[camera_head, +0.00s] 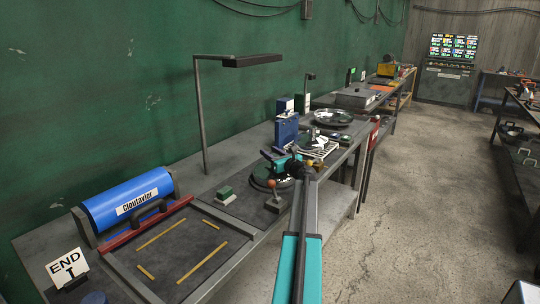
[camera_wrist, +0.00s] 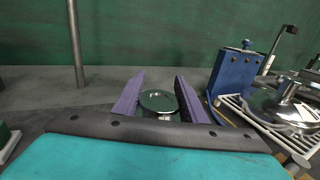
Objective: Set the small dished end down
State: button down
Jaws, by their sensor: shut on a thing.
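The small dished end (camera_wrist: 158,100) is a shiny round piece, seen in the wrist view between the two purple fingers of my gripper (camera_wrist: 160,84). The fingers are shut on it, and its top face shows fairly level. Its underside is hidden, so I cannot tell whether it touches anything below. In the head view my gripper (camera_head: 283,161) is over the bench, above a dark round plate (camera_head: 262,177); the small dished end cannot be made out there.
A blue upright unit (camera_wrist: 232,85) stands close to the right of the fingers. A lamp post (camera_head: 203,115) rises behind. A blue cylinder (camera_head: 127,203) and a framed tray (camera_head: 182,250) lie at the near left.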

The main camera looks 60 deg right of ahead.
jog(key=shift+f, duration=0.25)
jog(key=shift+f, duration=0.1)
jog(key=c, duration=1.1)
grip_release()
jog(key=shift+s, duration=0.1)
jog(key=b, duration=0.2)
send_over(286, 176)
jog(key=shift+d, duration=0.15)
dwell(0.3)
